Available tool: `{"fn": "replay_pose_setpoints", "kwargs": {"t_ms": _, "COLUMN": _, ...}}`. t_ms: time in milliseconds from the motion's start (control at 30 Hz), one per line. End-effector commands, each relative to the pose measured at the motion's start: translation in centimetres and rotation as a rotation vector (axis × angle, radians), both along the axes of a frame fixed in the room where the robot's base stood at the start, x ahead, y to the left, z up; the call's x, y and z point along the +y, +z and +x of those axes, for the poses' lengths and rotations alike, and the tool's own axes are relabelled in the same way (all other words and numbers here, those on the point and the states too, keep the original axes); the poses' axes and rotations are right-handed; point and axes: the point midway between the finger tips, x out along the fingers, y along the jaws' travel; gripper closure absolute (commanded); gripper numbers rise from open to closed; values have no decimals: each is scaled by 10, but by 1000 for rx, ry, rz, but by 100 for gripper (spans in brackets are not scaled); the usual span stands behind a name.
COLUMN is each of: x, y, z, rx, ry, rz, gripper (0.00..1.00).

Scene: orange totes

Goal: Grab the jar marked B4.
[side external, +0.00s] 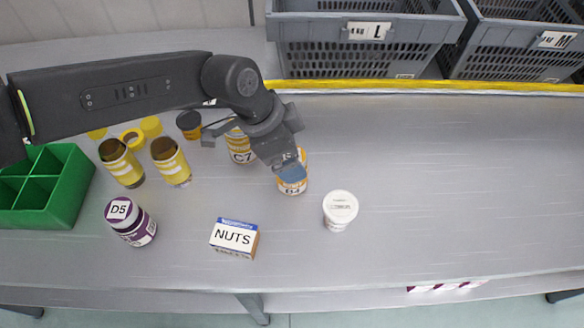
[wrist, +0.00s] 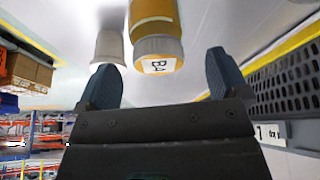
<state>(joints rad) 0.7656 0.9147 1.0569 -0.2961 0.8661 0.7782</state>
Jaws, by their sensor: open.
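The jar marked B4 (side external: 293,188) is orange-yellow with a white label and stands on the grey bench, partly hidden behind my gripper in the side view. In the wrist view the B4 jar (wrist: 155,28) appears upside down, just beyond the fingertips and roughly in line with the gap between them. My gripper (side external: 289,168) is at the jar in the side view. In the wrist view my gripper (wrist: 163,72) has its two blue fingers apart, with nothing between them. I cannot tell whether a finger touches the jar.
A white tub (side external: 340,209) stands right of the jar; jar C7 (side external: 240,150) is close on its left. A NUTS box (side external: 234,238), purple D5 jar (side external: 131,222), open yellow jars (side external: 171,163) and green divided tray (side external: 62,200) lie further left. Grey crates (side external: 365,55) stand behind. Bench right is clear.

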Motion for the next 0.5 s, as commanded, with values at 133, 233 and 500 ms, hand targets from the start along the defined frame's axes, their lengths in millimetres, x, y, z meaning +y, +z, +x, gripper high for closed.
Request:
{"fn": "replay_pose_setpoints", "kwargs": {"t_ms": 133, "x": -6, "y": -23, "z": 0, "rx": 2, "ry": -1, "rz": 2, "gripper": 7}}
{"fn": "replay_pose_setpoints", "kwargs": {"t_ms": 233, "x": -11, "y": -35, "z": 0, "rx": 2, "ry": -1, "rz": 2, "gripper": 7}}
{"fn": "replay_pose_setpoints", "kwargs": {"t_ms": 500, "x": -15, "y": -45, "z": 1, "rx": 0, "ry": 0, "rz": -1, "gripper": 7}}
